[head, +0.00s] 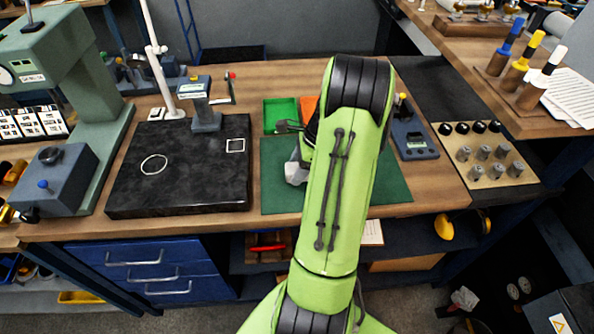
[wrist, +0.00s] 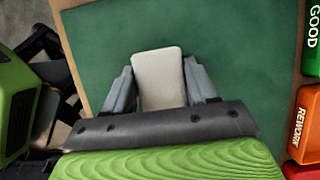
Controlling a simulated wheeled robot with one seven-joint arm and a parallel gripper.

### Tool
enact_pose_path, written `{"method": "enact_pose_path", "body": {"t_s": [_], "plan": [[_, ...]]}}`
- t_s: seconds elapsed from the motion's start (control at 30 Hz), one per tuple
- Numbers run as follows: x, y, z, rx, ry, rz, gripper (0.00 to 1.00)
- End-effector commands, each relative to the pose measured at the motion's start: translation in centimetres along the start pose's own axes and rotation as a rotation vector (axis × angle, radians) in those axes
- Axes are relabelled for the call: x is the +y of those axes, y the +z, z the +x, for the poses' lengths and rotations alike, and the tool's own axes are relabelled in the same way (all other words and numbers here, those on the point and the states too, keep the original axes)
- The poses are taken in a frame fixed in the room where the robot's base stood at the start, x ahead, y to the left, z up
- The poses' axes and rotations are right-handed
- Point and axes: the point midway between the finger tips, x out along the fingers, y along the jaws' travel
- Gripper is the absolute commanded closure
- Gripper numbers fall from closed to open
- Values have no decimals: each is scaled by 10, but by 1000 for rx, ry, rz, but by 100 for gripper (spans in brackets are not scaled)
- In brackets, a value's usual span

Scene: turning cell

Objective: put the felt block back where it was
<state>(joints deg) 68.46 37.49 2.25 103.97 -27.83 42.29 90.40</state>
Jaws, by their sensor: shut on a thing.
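In the wrist view a pale, off-white felt block (wrist: 158,80) stands between the two grey fingers of my gripper (wrist: 160,90), which is shut on it. Behind the block is the green mat (wrist: 230,40). I cannot tell whether the block touches the mat or hangs above it. In the head view my green arm covers most of the gripper and the right part of the mat (head: 280,200). A pale grey shape (head: 296,173) shows at the arm's left edge; I cannot tell if it is the block.
Left of the mat lies a black stone plate (head: 185,185) with a white circle and a small white square outline. A green GOOD tray (head: 281,113) and an orange REWORK tray (wrist: 307,122) sit beyond the mat. A blue-grey device (head: 412,137) stands right.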

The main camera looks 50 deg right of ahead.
Motion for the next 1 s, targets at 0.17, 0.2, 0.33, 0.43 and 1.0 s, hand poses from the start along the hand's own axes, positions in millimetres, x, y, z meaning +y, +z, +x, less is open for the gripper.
{"method": "enact_pose_path", "body": {"t_s": [0.17,0.2,0.33,0.43,1.0], "plan": [[0,0,1,0,-1,-2,67],[0,0,1,0,-1,-2,67],[0,-1,4,0,-1,-2,67],[0,-1,4,0,-1,-2,29],[-1,0,-39,2,-7,-2,18]]}}
